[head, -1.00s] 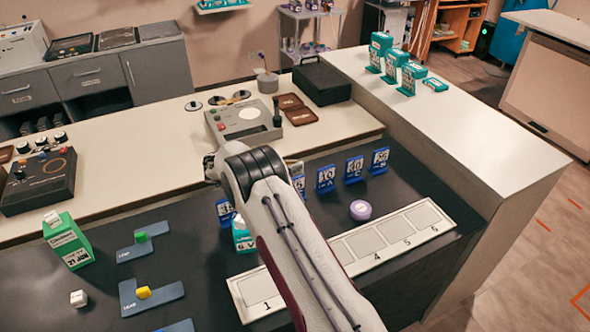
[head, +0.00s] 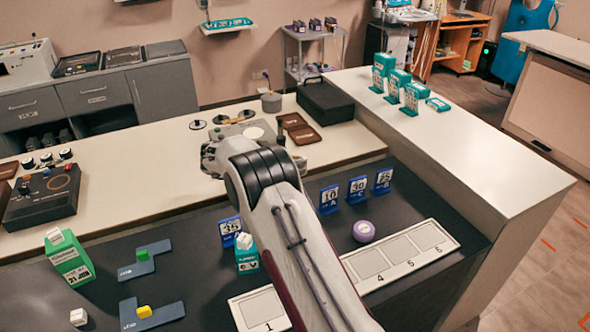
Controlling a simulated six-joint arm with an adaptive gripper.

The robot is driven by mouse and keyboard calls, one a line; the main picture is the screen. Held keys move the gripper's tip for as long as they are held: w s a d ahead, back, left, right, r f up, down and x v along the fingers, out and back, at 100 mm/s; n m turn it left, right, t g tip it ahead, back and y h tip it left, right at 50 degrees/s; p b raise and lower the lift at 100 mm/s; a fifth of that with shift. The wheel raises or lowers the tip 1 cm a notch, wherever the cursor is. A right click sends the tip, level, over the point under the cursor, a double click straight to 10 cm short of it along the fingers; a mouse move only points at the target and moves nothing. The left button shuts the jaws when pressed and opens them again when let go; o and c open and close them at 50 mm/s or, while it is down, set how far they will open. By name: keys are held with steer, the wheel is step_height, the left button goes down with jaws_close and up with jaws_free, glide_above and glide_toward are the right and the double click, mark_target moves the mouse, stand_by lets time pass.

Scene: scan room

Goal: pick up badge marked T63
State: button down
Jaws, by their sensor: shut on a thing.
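No badge with a readable T63 shows in the head view. My arm reaches in from the bottom and bends over the dark counter (head: 205,255). Blue number stands (head: 357,189) stand at the back of the dark counter, and another blue stand (head: 230,231) is left of my arm. A teal holder (head: 246,262) with a white top is beside the arm. A purple round thing (head: 364,231) sits behind a white numbered strip (head: 440,258), partly hidden by my arm.
A grey device (head: 235,131) and black case (head: 325,102) are behind. Several teal boxes (head: 412,96) stand on the raised white counter at right.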

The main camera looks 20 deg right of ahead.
steer(key=shift+r, duration=0.2)
steer(key=shift+w+r, duration=0.1)
stand_by(0.4)
